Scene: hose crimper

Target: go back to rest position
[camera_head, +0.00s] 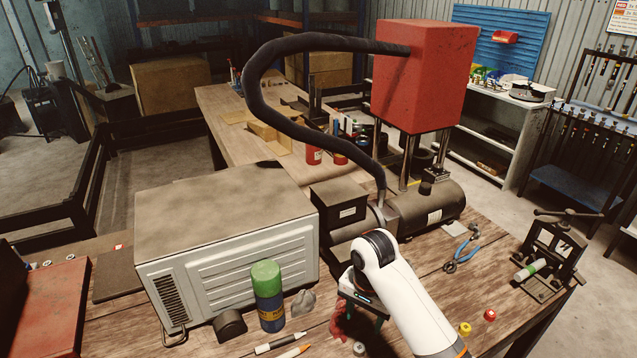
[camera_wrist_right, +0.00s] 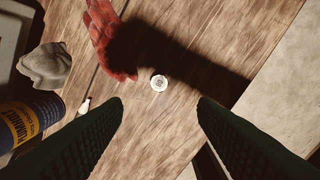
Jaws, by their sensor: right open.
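My right arm comes in from the bottom right in the head view. Its gripper (camera_head: 358,312) points down over the front of the wooden bench (camera_head: 400,262), partly hidden by my own wrist. In the right wrist view the two dark fingers of the gripper (camera_wrist_right: 160,103) are wide apart with nothing between them. A small round metal part (camera_wrist_right: 159,83) lies on the bench beyond the fingertips. It also shows in the head view (camera_head: 360,348). A red glove-like thing (camera_wrist_right: 103,38) lies beside it. My left gripper is not in view.
A grey metal case (camera_head: 225,245) and a green-and-blue can (camera_head: 268,300) stand left of my gripper. Behind it is a machine with a red box (camera_head: 425,75) and a black hose (camera_head: 262,105). Blue-handled pliers (camera_head: 462,250) and red and yellow caps lie to the right.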

